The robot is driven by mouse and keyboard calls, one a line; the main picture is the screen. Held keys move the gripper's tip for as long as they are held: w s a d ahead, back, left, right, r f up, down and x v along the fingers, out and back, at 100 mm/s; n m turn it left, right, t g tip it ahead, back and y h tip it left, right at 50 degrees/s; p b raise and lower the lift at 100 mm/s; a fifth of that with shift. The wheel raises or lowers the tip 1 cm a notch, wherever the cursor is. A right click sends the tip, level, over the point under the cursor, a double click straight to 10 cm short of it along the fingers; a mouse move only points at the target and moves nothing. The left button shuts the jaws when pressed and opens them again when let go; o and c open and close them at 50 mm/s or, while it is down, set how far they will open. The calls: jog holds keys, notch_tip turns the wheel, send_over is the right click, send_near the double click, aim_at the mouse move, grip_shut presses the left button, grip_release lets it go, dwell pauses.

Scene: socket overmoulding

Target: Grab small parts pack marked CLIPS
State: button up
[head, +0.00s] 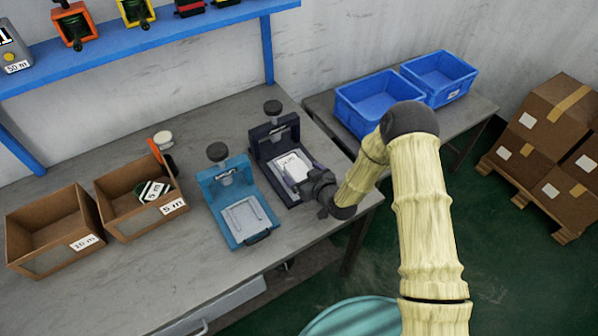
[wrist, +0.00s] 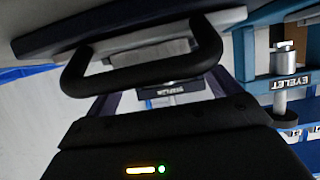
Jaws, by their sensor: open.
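A white pack or card (head: 291,166) with dark lettering lies on the bed of the dark press (head: 275,137) in the head view. The lettering is too small to read, so I cannot tell whether it says CLIPS. My gripper (head: 306,186) is low at the front right of that press, close to the white piece and partly covering it. The jaws are open; nothing shows held in them. In the wrist view a black loop handle (wrist: 150,79) crosses close in front of the camera, and no pack can be made out.
A blue press (head: 241,205) stands left of the dark one; a blue post labelled EYELET (wrist: 290,84) shows in the wrist view. Cardboard bins (head: 55,250) marked 10 m and 5 m stand at left. Blue crates (head: 372,97) sit on the back table. Boxes (head: 548,110) stack at right.

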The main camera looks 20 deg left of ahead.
aim_at(299, 172)
jog(key=shift+x, duration=1.15)
jog(key=c, duration=1.1)
jog(key=shift+c, duration=0.2)
jog(key=shift+r, duration=0.15)
notch_tip(299, 172, up, 10)
jog(key=shift+f+b, duration=0.1)
jog(key=shift+b, duration=0.55)
jog(key=shift+s, duration=0.1)
